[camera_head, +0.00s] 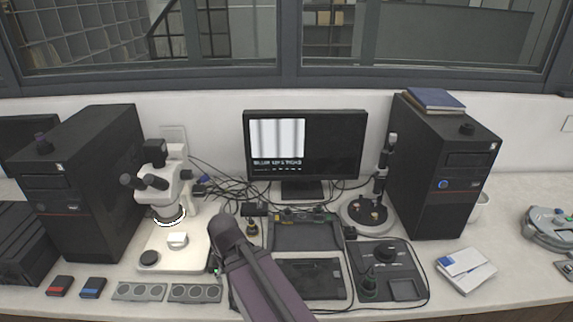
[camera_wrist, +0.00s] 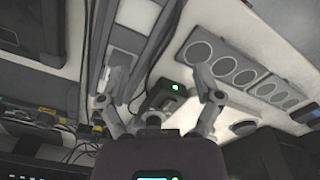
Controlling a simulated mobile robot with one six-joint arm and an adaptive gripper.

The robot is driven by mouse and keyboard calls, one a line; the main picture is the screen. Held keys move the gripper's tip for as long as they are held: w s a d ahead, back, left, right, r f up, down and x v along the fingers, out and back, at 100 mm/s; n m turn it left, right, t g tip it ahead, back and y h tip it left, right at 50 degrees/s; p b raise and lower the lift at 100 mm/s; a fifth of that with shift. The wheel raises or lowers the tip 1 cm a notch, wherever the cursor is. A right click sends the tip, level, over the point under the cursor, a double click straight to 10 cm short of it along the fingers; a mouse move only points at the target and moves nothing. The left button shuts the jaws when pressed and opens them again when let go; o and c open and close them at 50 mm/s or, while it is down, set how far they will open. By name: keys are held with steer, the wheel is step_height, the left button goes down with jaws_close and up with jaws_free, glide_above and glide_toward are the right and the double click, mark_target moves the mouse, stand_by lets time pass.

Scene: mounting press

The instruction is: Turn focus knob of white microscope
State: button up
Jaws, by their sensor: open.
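The white microscope (camera_head: 172,192) stands at the left of the bench, with black eyepieces, a lit ring under its head and a pale base. A dark round part on its side (camera_head: 201,187) may be the focus knob; I cannot be sure. My arm reaches in just right of the microscope's base, and it hides my gripper in the head view. In the wrist view my gripper (camera_wrist: 158,84) has its two fingers spread with nothing held between them. A black box with a green light (camera_wrist: 178,88) lies beyond the fingers.
A black computer tower (camera_head: 85,190) stands left of the microscope. Grey plates with round discs (camera_head: 140,291) lie in front of its base and also show in the wrist view (camera_wrist: 232,70). Cables, a monitor (camera_head: 305,145) and a black tray (camera_head: 303,236) are to the right.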

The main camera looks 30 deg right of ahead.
steer(key=shift+o, duration=0.6)
steer(key=w+n+y, duration=0.2)
steer(key=w, duration=0.3)
steer(key=w+d+n+t+y+b, duration=0.1)
steer(key=w+y, duration=0.1)
steer(key=w, duration=0.4)
steer(key=w+d+r+n+y, duration=0.1)
steer(key=w+n+y, duration=0.1)
steer(key=w, duration=0.3)
steer(key=shift+w+d+n+t+b, duration=0.2)
steer(key=shift+w+n+t+b, duration=0.1)
steer(key=shift+w+t+b, duration=0.1)
steer(key=w+d+r+n+t+y, duration=0.2)
steer(key=w+d+r+y, duration=0.1)
steer(key=w+d, duration=0.3)
steer(key=w+d+r+n+t+y+b, duration=0.1)
steer(key=w+d+r+n+t+y, duration=0.1)
steer(key=w+d, duration=0.4)
steer(key=w+r+n+t, duration=0.1)
steer(key=w+r, duration=0.1)
steer(key=w, duration=0.1)
steer(key=shift+w+r+n+y, duration=0.2)
steer(key=shift+n+y, duration=0.1)
steer(key=shift+y, duration=0.1)
steer(key=shift+f, duration=0.1)
